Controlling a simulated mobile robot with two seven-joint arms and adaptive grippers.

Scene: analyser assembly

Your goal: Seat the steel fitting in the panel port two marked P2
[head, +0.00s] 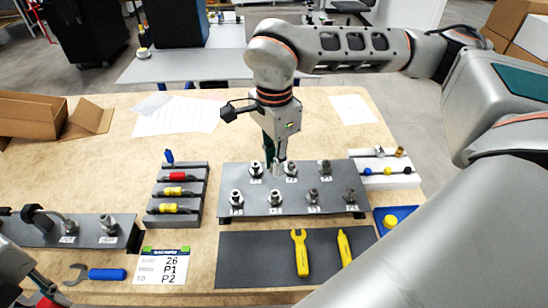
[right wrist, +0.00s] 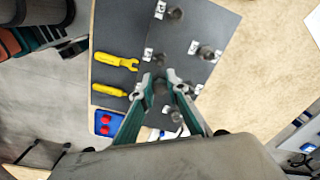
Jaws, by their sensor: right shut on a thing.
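The grey panel (head: 232,178) stands mid-table with two rows of steel ports; its small labels are too blurred for me to pick out P2 surely. My right gripper (head: 275,160) points down over the back row, between the back-left port (head: 256,170) and the middle back port (head: 291,169). It is shut on the steel fitting (head: 275,168), which is small and mostly hidden by the fingers. In the right wrist view, the gripper tips (right wrist: 163,84) hover over the panel (right wrist: 200,22). My left gripper is only partly seen at the lower left edge (head: 42,290).
A rack with red and yellow tools (head: 205,190) stands left of the panel. A dark mat (head: 240,262) with a yellow spanner (head: 300,252) and screwdriver (head: 344,248) lies in front. A white holder (head: 400,180) and blue tray (head: 408,212) are right. A card (head: 162,266) reads P1, P2.

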